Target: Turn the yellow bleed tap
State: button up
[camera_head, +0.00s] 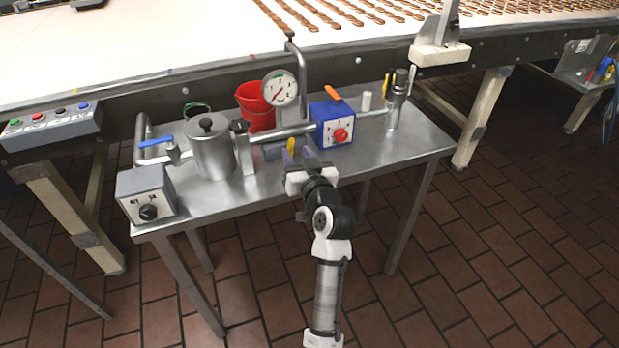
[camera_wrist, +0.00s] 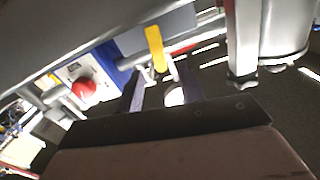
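The yellow bleed tap (camera_head: 291,146) is a small yellow lever on the horizontal steel pipe, below the round gauge, in the head view. It shows as a yellow bar at the top middle of the wrist view (camera_wrist: 155,48). My gripper (camera_head: 299,155) is right at the tap, coming from the front of the bench. In the wrist view its two dark fingers (camera_wrist: 160,76) stand apart with a gap between them. The tap's lower end lines up with this gap; I cannot tell whether a finger touches it.
The steel bench (camera_head: 235,200) carries a blue box (camera_head: 331,124) with a red knob right of the tap and a steel canister (camera_head: 212,150) to the left. A red bucket (camera_head: 257,108) and gauge (camera_head: 280,88) stand behind. A conveyor (camera_head: 200,50) runs along the back.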

jog(key=b+v, duration=0.2)
jog(key=v, duration=0.8)
jog(key=shift+r, duration=0.1)
